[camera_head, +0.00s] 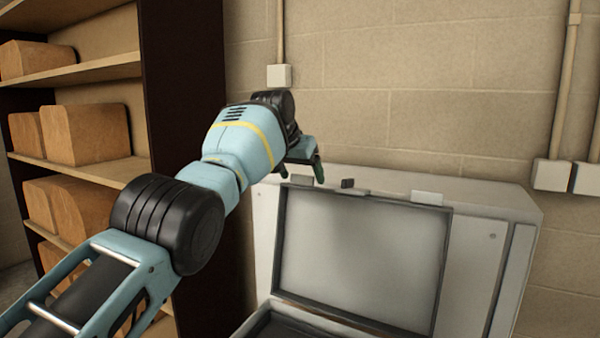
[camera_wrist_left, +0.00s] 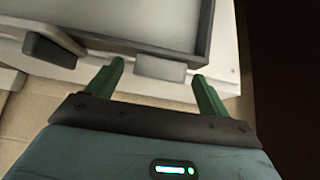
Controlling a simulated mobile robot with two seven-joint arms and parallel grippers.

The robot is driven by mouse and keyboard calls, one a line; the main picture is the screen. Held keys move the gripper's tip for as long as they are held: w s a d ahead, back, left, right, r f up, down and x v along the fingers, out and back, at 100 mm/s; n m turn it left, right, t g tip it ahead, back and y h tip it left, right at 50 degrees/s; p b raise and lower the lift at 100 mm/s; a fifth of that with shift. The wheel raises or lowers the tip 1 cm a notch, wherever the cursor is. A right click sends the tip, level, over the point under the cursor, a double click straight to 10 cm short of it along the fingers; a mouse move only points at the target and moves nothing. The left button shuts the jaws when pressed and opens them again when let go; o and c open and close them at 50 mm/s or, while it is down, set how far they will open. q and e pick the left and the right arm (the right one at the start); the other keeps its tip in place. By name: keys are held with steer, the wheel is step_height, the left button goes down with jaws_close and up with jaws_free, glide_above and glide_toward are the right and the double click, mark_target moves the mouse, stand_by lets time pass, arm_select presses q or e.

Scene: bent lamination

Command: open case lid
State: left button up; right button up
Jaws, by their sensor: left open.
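The case lid (camera_head: 360,252) stands raised, a light grey panel in a dark frame, leaning against a white cabinet-like block. The dark rim of the case base (camera_head: 290,322) shows below it, cut off by the bottom edge. My left gripper (camera_head: 303,172) is at the lid's upper left corner, just above its top edge. In the left wrist view its two green fingers (camera_wrist_left: 155,82) are apart, with a light latch tab (camera_wrist_left: 158,69) on the lid's edge between and beyond them. Whether a finger touches the lid cannot be told. My right gripper is not in view.
A white block (camera_head: 490,207) stands behind the lid against a brick wall. A shelf (camera_head: 100,168) with several brown boxes is on the left. Conduits and wall boxes (camera_head: 552,175) are at the right. The space in front of the lid is clear.

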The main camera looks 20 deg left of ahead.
arm_select(q)
steer(key=p+v, duration=0.2)
steer(key=v, duration=0.5)
steer(key=shift+s+r+p, duration=0.2)
steer(key=shift+r+p, duration=0.15)
steer(key=shift+p, duration=0.05)
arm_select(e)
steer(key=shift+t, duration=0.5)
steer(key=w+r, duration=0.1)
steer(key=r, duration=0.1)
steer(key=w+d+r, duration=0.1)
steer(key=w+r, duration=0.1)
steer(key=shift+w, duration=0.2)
arm_select(q)
steer(key=shift+s, duration=0.1)
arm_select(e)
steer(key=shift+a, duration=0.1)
